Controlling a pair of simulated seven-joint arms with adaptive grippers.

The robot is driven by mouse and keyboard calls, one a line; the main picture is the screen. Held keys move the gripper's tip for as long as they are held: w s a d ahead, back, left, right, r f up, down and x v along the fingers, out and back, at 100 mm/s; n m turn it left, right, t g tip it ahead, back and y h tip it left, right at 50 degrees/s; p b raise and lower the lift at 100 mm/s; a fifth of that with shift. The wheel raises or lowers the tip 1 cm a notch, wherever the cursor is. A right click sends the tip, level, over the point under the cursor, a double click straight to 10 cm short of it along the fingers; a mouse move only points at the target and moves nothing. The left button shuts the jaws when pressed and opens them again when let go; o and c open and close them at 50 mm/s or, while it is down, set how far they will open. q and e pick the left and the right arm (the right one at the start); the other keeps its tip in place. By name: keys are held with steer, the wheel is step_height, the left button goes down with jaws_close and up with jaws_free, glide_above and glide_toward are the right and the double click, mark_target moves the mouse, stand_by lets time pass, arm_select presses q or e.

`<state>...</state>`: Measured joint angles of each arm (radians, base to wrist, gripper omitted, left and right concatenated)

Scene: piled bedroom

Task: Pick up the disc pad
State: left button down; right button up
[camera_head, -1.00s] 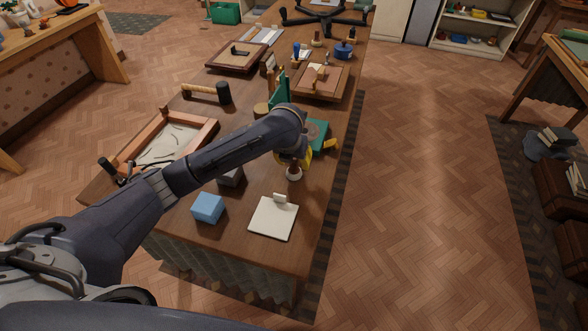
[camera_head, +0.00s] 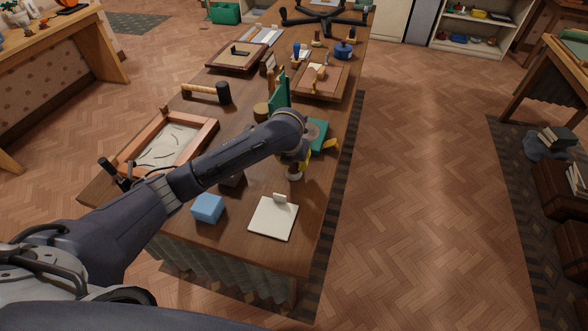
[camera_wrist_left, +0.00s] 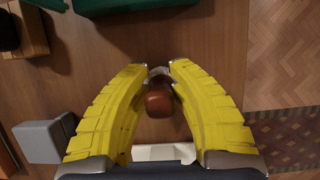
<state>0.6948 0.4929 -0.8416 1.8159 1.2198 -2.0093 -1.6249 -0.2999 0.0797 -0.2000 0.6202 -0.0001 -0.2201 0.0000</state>
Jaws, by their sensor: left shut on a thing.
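A small piece with a brown knob and a pale round base (camera_head: 294,175), apparently the disc pad, stands on the long wooden table (camera_head: 255,190) near its right edge. My left gripper (camera_head: 296,164) comes down over it from above. In the left wrist view its yellow fingers (camera_wrist_left: 164,70) reach around the reddish-brown knob (camera_wrist_left: 159,101) and are shut on the piece. A greyish part shows between the fingertips. The base is mostly hidden there. My right gripper is not in view.
A white clipboard (camera_head: 273,218) and a blue block (camera_head: 208,208) lie in front of the gripper. A teal thing (camera_head: 318,135) lies just behind it. A wood-framed sand tray (camera_head: 168,148) and a mallet (camera_head: 208,93) are at the left.

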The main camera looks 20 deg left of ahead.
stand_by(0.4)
arm_select(q)
step_height(320, 180, up, 20)
stand_by(0.8)
steer(key=c, duration=1.9)
jaws_free()
jaws_close()
